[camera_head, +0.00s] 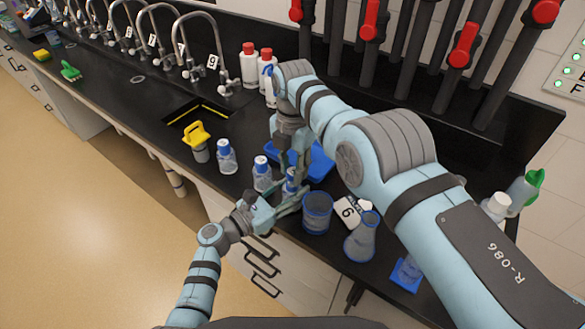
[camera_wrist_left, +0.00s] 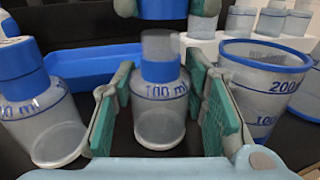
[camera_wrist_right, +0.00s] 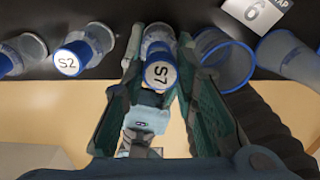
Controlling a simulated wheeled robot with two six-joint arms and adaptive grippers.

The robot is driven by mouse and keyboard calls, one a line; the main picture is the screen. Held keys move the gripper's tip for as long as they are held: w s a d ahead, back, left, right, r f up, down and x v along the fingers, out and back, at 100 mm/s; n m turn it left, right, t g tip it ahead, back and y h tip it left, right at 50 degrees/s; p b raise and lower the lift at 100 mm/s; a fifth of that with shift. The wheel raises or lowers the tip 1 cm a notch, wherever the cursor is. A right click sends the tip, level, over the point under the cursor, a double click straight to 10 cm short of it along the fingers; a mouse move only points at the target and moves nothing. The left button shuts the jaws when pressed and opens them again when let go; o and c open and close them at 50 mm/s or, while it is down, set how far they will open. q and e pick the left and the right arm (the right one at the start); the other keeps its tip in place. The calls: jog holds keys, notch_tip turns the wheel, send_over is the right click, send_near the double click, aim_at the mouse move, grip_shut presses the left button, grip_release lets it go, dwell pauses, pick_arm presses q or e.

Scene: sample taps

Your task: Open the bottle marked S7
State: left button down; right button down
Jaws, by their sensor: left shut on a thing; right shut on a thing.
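The S7 bottle is a small clear bottle with a blue collar. In the left wrist view the bottle (camera_wrist_left: 160,108) stands upright between the pads of my left gripper (camera_wrist_left: 163,110), which is shut on it. Its pale neck shows bare. The blue cap (camera_wrist_left: 163,9) is above the neck, apart from it, between the fingers of my right gripper. In the right wrist view the cap's white top reads S7 (camera_wrist_right: 160,74), and my right gripper (camera_wrist_right: 160,80) is shut on it. In the head view my right arm partly hides the bottle.
The S2 bottle (camera_wrist_right: 72,60) stands beside S7. A blue-rimmed beaker (camera_head: 317,212) is close on the other side, with a flask (camera_head: 362,238) and a card marked 6 (camera_head: 349,210) beyond. A blue tray (camera_head: 318,165) lies behind. The sink (camera_head: 200,110) is farther left.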

aim_at(292, 171)
pick_arm(q)
jog(key=shift+f, duration=0.15)
pick_arm(e)
notch_tip(292, 171, up, 4)
pick_arm(q)
jog(key=c, duration=0.9)
grip_release()
pick_arm(e)
jog(key=shift+w, duration=0.1)
